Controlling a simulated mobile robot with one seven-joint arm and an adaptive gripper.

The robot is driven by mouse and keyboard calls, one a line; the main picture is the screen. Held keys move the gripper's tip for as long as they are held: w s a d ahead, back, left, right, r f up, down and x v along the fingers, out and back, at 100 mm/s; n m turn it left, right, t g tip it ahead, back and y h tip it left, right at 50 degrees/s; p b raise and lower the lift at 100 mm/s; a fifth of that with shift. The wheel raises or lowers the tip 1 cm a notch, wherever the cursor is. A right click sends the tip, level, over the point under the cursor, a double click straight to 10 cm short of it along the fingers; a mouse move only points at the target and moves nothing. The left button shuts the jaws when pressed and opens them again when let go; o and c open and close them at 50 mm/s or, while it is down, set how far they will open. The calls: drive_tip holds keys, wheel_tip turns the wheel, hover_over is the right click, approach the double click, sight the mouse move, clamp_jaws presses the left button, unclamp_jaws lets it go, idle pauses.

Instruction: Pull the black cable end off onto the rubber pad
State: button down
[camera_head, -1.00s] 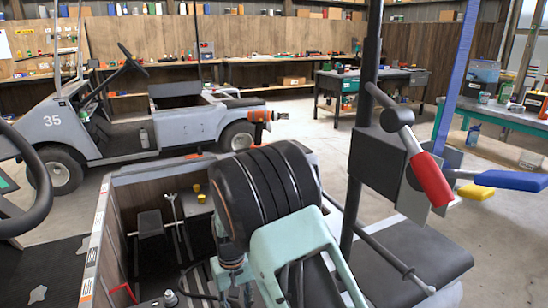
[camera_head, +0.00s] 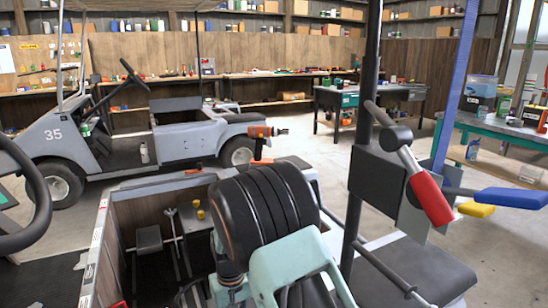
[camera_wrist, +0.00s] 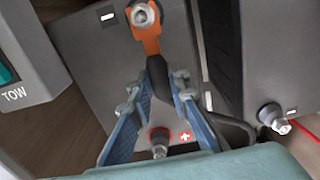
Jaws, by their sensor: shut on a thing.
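My gripper (camera_wrist: 167,70) shows in the wrist view as two blue fingers, shut on the black cable end (camera_wrist: 161,82). An orange lug (camera_wrist: 150,43) extends from the cable end toward the top of the view. Its ring is around or over a bolt post (camera_wrist: 141,13); I cannot tell if it is seated. The fingers hide part of the black end. In the head view the gripper and cable end are hidden or out of frame. I cannot make out the rubber pad in either view.
In the wrist view a red-collared terminal (camera_wrist: 158,139) sits below the fingers. Another terminal (camera_wrist: 270,113) with a red cable is at right. A TOW switch box (camera_wrist: 20,75) is at left. In the head view a post (camera_head: 360,150) and red-handled crank (camera_head: 430,200) stand right of my arm.

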drive_tip(key=shift+w+a+p, duration=0.1)
drive_tip(key=shift+w+a, duration=0.2)
drive_tip(key=shift+w, duration=0.35)
drive_tip(key=shift+w+a+p, duration=0.15)
drive_tip(key=shift+w+a, duration=0.2)
drive_tip(key=shift+w, duration=0.35)
drive_tip(key=shift+w+a+p, duration=0.1)
drive_tip(key=shift+w+a, duration=0.2)
drive_tip(key=shift+w, duration=0.35)
